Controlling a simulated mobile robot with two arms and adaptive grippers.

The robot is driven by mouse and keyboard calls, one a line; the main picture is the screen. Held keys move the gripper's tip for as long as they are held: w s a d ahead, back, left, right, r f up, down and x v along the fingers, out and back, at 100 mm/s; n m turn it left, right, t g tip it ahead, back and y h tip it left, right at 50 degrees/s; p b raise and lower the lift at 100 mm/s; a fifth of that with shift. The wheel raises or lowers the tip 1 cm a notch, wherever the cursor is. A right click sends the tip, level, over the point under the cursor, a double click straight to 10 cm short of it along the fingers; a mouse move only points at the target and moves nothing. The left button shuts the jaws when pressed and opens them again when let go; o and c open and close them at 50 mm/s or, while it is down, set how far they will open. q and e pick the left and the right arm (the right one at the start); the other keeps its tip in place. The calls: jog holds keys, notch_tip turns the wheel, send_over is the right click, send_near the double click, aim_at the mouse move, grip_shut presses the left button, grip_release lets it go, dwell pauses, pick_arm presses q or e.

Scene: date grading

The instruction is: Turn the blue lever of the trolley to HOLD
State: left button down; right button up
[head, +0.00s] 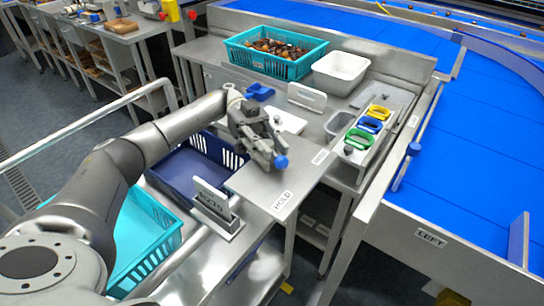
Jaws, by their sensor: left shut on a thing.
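The blue lever's round knob (281,162) shows at the tip of my left gripper (268,154), over the trolley's grey top plate (262,187). My left gripper is shut on the lever and hides most of it. The HOLD label (283,201) is on the plate's front edge, below the knob in the picture. A second label (320,157) is on the plate's right corner, too small to read for sure. The knob lies between the two labels, not directly at HOLD. My right gripper is not in view.
A dark blue crate (190,177) and a turquoise crate (148,232) stand left of the plate. A sign stand (217,207) is close in front.

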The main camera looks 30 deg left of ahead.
pick_arm(q)
jog(key=shift+a+r+g, duration=0.1)
jog(key=shift+r+g, duration=0.1)
jog(key=shift+g, duration=0.1)
jog(key=c, duration=1.5)
grip_release()
jog(key=shift+w+f, duration=0.1)
jog(key=shift+o, duration=0.2)
notch_tip(320, 180, up, 10)
jog(key=shift+o, duration=0.5)
